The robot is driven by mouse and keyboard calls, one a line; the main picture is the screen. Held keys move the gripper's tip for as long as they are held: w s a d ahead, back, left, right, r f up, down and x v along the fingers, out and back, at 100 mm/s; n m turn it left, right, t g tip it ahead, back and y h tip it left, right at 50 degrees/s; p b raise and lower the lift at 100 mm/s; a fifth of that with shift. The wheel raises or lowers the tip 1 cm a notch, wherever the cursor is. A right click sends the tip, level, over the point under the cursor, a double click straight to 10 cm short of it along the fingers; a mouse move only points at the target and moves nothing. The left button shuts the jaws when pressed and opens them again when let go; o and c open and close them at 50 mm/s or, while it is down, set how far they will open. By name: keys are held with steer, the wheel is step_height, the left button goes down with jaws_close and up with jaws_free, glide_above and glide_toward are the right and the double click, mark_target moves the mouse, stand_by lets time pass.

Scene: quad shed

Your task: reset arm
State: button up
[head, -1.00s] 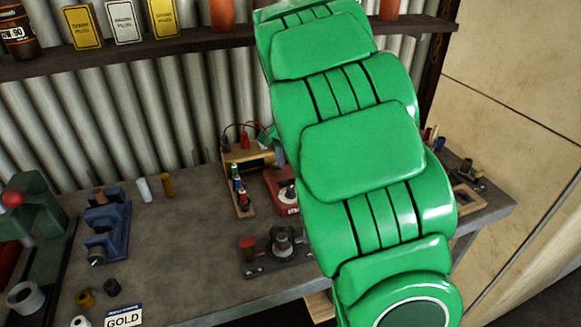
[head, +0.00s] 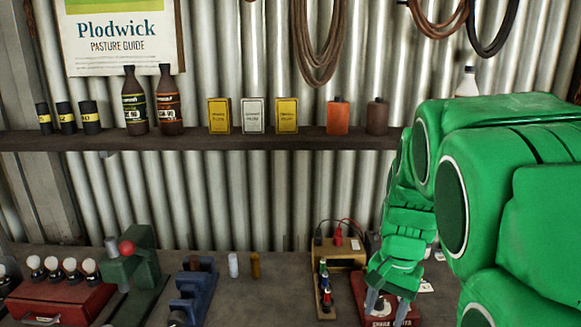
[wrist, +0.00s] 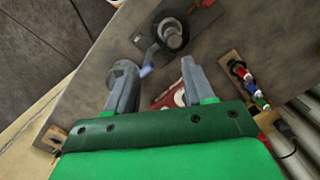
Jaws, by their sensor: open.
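My gripper (head: 385,306) is at the end of my green arm, on the right of the head view, pointing down over the red device (head: 360,290) on the bench. In the wrist view my gripper (wrist: 157,75) has its two grey fingers spread apart, with nothing visibly held between them. Part of the red device (wrist: 172,97) shows beyond and between the fingers. A dark base with a round metal post (wrist: 172,36) lies past the fingertips. My arm hides the right part of the bench in the head view.
The bench (head: 225,295) carries a blue vise-like tool (head: 195,290), a green press (head: 135,270), a red case (head: 60,300) and a wooden terminal board (head: 340,255). A shelf (head: 200,142) with bottles and tins runs along the corrugated wall. Air above the bench's middle is free.

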steer(key=s+a+n, duration=0.2)
steer(key=s+n, duration=0.1)
steer(key=s, duration=0.8)
steer(key=s+a+n+g, duration=0.1)
steer(key=s+a+n, duration=0.1)
steer(key=s, duration=1)
steer(key=shift+f+n+h, duration=0.2)
steer(key=shift+n+h, duration=0.2)
steer(key=shift+n, duration=0.5)
steer(key=shift+s, duration=0.1)
